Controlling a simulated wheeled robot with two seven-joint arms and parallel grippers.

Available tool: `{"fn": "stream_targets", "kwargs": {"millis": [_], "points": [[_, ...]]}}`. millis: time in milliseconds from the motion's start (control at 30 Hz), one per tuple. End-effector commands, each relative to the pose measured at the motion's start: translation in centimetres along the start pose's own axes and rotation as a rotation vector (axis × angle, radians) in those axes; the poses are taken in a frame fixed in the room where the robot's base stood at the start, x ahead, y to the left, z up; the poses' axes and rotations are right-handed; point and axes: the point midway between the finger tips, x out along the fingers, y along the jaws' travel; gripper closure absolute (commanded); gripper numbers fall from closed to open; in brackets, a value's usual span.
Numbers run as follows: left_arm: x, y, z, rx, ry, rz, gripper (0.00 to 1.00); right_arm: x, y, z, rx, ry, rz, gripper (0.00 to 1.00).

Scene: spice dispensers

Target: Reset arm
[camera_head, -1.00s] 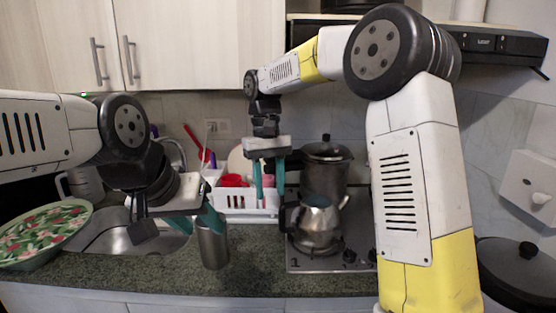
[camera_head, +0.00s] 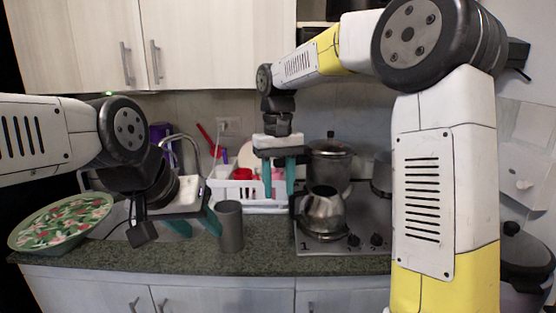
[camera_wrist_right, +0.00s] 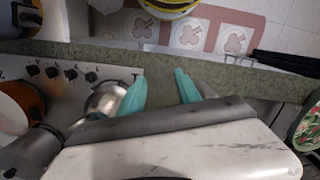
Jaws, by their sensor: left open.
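My left gripper (camera_head: 196,225) is open, its teal fingers apart, above the counter at the left beside a grey metal cylinder (camera_head: 231,228). I cannot tell whether a finger touches the cylinder. My right gripper (camera_head: 279,193) hangs with its fingers pointing down, in front of the white dish rack (camera_head: 228,195) and left of the metal kettle (camera_head: 323,213). In the right wrist view my right gripper (camera_wrist_right: 160,82) shows two teal fingers apart with nothing between them, and part of the kettle (camera_wrist_right: 104,98) lies beside one finger.
A tall pot (camera_head: 330,165) stands behind the kettle on the stove (camera_head: 315,247). A floral bowl (camera_head: 60,222) sits at the left by the sink. A dark lidded pan (camera_head: 525,255) is at the right. Cabinets (camera_head: 210,45) hang above. The counter front (camera_head: 180,258) is clear.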

Motion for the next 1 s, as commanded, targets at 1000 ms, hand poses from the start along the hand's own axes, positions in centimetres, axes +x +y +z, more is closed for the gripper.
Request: {"fn": "stream_targets", "kwargs": {"millis": [1000], "points": [[0.0, 0.0, 0.0, 0.000, 0.000, 0.000, 0.55, 0.7, 6.9, 21.3, 0.279, 0.633, -0.084, 0.60]]}}
